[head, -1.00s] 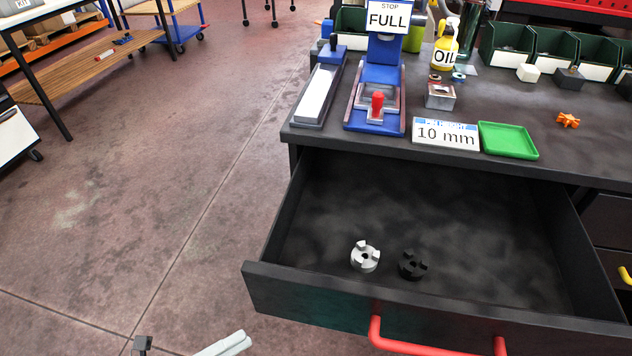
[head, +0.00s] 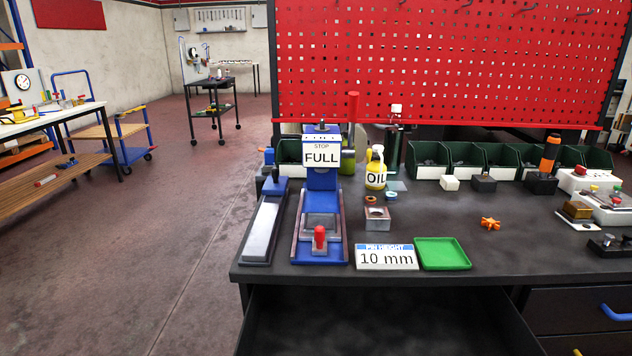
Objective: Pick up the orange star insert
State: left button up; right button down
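The orange star insert (head: 490,223) lies on the dark tabletop (head: 560,262) in the head view, right of the green tray (head: 443,253) and apart from other things. Nothing covers it. Neither of my grippers shows in the head view now.
A "10 mm" sign (head: 387,257), a blue press (head: 321,220) with a "FULL" sign and a grey block (head: 263,232) stand left of the tray. Green bins (head: 470,158) line the back. An open drawer (head: 380,325) juts out below the front edge. Tabletop around the star is clear.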

aim_at(490, 223)
jog(key=z, duration=0.9)
